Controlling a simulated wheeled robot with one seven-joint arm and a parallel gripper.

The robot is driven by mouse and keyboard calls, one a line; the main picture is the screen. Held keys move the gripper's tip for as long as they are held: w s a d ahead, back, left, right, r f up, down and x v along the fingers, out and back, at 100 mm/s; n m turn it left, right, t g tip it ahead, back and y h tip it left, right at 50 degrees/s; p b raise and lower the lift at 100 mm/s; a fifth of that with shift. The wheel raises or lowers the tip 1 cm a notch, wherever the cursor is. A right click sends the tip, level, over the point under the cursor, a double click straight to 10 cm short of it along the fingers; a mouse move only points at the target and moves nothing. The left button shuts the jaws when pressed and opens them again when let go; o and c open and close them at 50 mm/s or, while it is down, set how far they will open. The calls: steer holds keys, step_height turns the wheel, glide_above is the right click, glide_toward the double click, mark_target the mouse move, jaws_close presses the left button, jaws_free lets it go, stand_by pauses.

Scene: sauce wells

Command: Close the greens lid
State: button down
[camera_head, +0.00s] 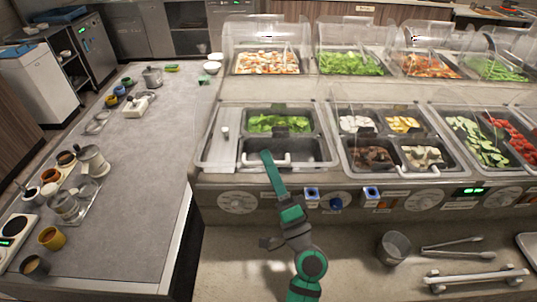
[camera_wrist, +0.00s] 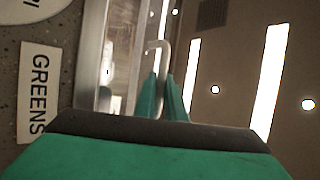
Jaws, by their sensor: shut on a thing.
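The greens lid has a pale bar handle (camera_head: 300,163) at the front of the left-hand well unit in the head view. My gripper (camera_head: 266,154) is at the left end of this handle. In the wrist view, my green fingers (camera_wrist: 161,90) are shut on the handle (camera_wrist: 157,45). A clear pane in a metal frame (camera_wrist: 92,50) shows beside the handle there. Leafy greens (camera_head: 280,123) lie in the back well of this unit. The front well looks empty. A GREENS label (camera_wrist: 38,95) is at the left in the wrist view. The lid's exact angle is hard to tell.
Other wells with clear covers stand to the right, including cucumber (camera_head: 478,138). Knobs such as this dial (camera_head: 238,202) line the front panel. A metal cup (camera_head: 394,248) and tongs (camera_head: 452,248) lie on the front ledge. A grey side counter (camera_head: 150,190) holds several jars.

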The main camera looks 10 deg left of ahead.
steer(key=shift+f, duration=0.15)
steer(key=c, duration=1.8)
jaws_free()
steer(key=shift+c, duration=0.2)
steer(key=v, duration=1.1)
